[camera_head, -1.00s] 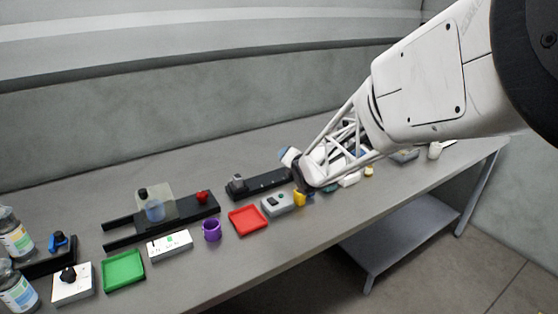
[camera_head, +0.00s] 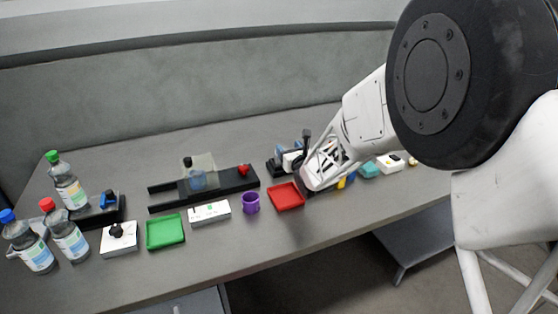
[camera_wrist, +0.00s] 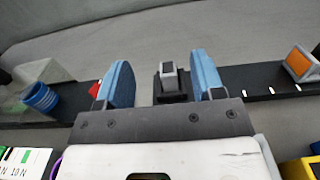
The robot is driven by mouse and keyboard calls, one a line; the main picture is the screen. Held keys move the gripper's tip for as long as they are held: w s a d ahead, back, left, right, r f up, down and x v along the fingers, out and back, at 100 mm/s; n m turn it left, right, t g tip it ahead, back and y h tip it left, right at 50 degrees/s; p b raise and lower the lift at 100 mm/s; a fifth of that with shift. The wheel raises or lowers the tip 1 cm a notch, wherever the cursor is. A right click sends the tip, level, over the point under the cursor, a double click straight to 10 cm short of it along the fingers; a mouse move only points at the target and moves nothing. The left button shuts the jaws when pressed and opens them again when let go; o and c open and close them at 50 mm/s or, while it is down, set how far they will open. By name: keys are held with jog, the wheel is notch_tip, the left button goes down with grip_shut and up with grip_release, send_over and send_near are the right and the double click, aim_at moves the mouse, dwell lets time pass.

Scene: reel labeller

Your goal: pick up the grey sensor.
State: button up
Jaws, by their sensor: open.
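The grey sensor (camera_wrist: 170,76) is a small upright grey block with a pale top, on a black mount in the wrist view. My gripper (camera_wrist: 163,72) is open, and its two blue-padded fingers stand on either side of the sensor in the picture. The sensor appears nearer the right finger, with gaps on both sides. I cannot tell whether the fingertips reach its depth. In the head view my gripper (camera_head: 290,152) is over the black rail behind the red tray, and I cannot make out the sensor there.
The red tray (camera_head: 286,196) and purple cup (camera_head: 251,203) stand in front. A black fixture with a red knob (camera_head: 243,170) is to the left. An orange-faced block (camera_wrist: 300,62) sits on the rail's right end. The bench behind is clear.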

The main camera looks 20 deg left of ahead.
notch_tip(320, 180, down, 8)
jog(key=shift+f, duration=0.1)
jog(key=shift+x, duration=0.85)
jog(key=shift+x, duration=2.9)
jog(key=c, duration=1)
jog(key=shift+r, duration=0.25)
